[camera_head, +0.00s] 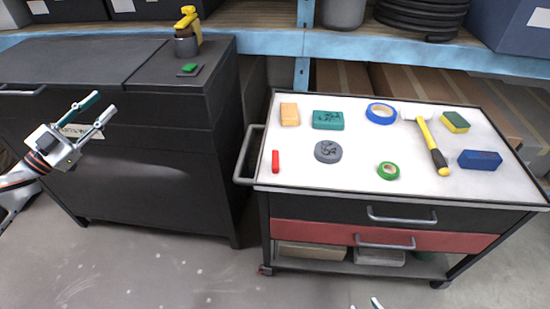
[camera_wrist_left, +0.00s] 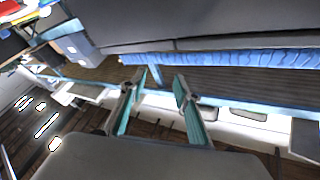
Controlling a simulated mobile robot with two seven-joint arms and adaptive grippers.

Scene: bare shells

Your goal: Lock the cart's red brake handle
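The cart (camera_head: 390,213) stands at the right with a white top, a black drawer and a red drawer. A small red handle-like piece (camera_head: 275,161) shows at the left part of the top, near the grey push bar (camera_head: 247,154). I cannot tell its lock position. My left gripper (camera_head: 104,103) is open and empty in front of the black cabinet, well left of the cart. The left wrist view also shows its two fingers (camera_wrist_left: 155,90) apart with nothing between them.
The black cabinet (camera_head: 150,170) stands left of the cart, with a yellow-and-grey object (camera_head: 187,32) on top. Tapes, blocks and a hammer (camera_head: 430,142) lie on the cart top. A blue shelf (camera_head: 270,42) runs behind. The floor in front is clear.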

